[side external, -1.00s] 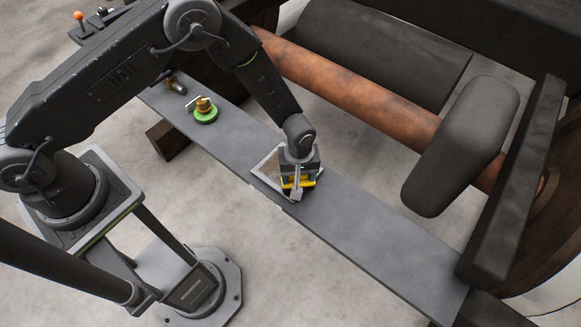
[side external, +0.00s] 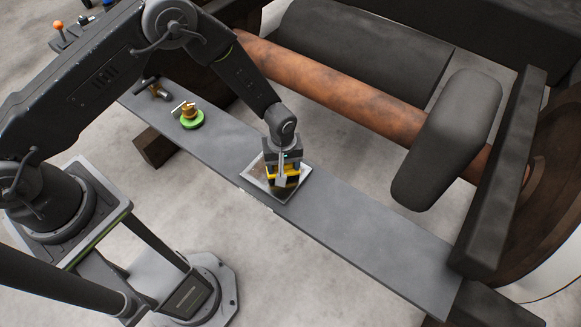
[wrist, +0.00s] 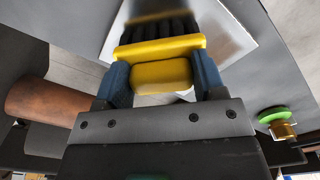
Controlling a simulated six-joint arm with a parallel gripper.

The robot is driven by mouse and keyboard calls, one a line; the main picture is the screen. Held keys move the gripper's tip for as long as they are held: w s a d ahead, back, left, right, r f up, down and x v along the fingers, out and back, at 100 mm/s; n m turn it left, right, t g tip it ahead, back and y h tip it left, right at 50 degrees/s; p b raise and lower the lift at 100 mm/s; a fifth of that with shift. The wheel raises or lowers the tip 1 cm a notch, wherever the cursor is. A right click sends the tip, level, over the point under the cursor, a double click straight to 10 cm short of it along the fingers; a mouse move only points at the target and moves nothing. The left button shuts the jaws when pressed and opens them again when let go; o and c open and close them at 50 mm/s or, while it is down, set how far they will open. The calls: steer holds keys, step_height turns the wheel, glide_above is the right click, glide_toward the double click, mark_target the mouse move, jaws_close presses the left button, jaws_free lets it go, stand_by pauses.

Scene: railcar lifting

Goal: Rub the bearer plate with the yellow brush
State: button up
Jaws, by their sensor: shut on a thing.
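The yellow brush (wrist: 160,72) with dark bristles is held between the blue fingers of my gripper (wrist: 160,82) in the wrist view. In the side view my gripper (side external: 284,172) points down over the bearer plate (side external: 256,178), with the yellow brush (side external: 276,180) under it. The plate is a bright metal square with brownish patches, lying on the long grey board. It also shows in the wrist view (wrist: 232,42), where the bristles appear to be against it. In the side view the gripper and brush hide part of the plate.
A long grey board (side external: 370,245) runs diagonally. On its far left part stand a brass piece with a green base (side external: 191,118) and a dark fitting with brass (side external: 152,88). A rusty brown axle (side external: 330,88) and dark blocks lie behind. The board's right part is clear.

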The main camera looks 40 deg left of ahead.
steer(key=shift+a, duration=4.25)
steer(key=shift+w+a, duration=0.15)
steer(key=shift+a, duration=0.05)
steer(key=shift+w, duration=0.75)
steer(key=shift+w+d, duration=0.15)
steer(key=shift+d, duration=6.9)
step_height(320, 180, up, 8)
steer(key=shift+a+r, duration=0.1)
steer(key=shift+a, duration=0.05)
